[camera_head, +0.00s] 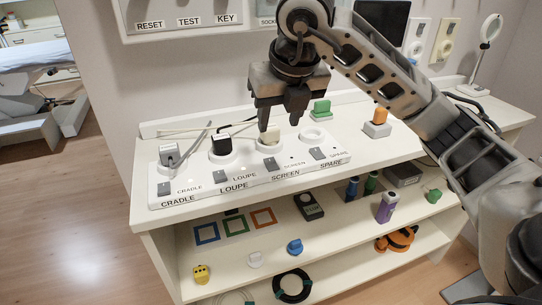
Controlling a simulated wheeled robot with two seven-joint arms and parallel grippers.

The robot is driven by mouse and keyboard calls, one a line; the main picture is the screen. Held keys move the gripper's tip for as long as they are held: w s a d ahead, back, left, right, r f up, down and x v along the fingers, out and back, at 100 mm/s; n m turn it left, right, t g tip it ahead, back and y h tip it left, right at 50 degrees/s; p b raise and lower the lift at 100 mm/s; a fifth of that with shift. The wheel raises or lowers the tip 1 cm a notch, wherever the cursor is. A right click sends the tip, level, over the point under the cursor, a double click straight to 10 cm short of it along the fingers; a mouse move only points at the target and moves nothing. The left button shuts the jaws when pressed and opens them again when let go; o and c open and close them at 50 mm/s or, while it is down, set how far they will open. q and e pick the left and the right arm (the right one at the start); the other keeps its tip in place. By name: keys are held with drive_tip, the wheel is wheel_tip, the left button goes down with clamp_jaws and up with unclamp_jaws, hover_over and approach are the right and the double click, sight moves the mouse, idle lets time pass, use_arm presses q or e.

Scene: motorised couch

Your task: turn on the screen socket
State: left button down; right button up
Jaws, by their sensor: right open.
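A white power strip (210,187) lies along the front of the white table top, labelled CRADLE, LOUPE, SCREEN and SPARE. Its screen switch (270,164) is a small grey rocker in front of the screen socket; I cannot tell its on or off position. A cream plug (270,137) sits in the screen socket. My right gripper (279,123) points down, open and empty, above and just behind or over this plug; I cannot tell whether it touches. The switch is in clear view. My left gripper is not in view.
A grey plug (168,153) and a black plug (221,145) sit in the cradle and loupe sockets, with cables behind. The spare socket (313,135) is empty. Green (320,110) and orange-grey (378,120) items stand behind. Lower shelves hold small objects. A labelled wall panel (185,20) hangs above.

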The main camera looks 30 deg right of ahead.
sight(269, 159)
drive_tip(key=x, duration=1)
drive_tip(key=shift+a+p, duration=0.1)
drive_tip(key=shift+p, duration=0.2)
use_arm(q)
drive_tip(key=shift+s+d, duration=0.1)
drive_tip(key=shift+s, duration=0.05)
use_arm(e)
drive_tip(key=shift+w+f, duration=0.25)
drive_tip(key=shift+f, duration=0.4)
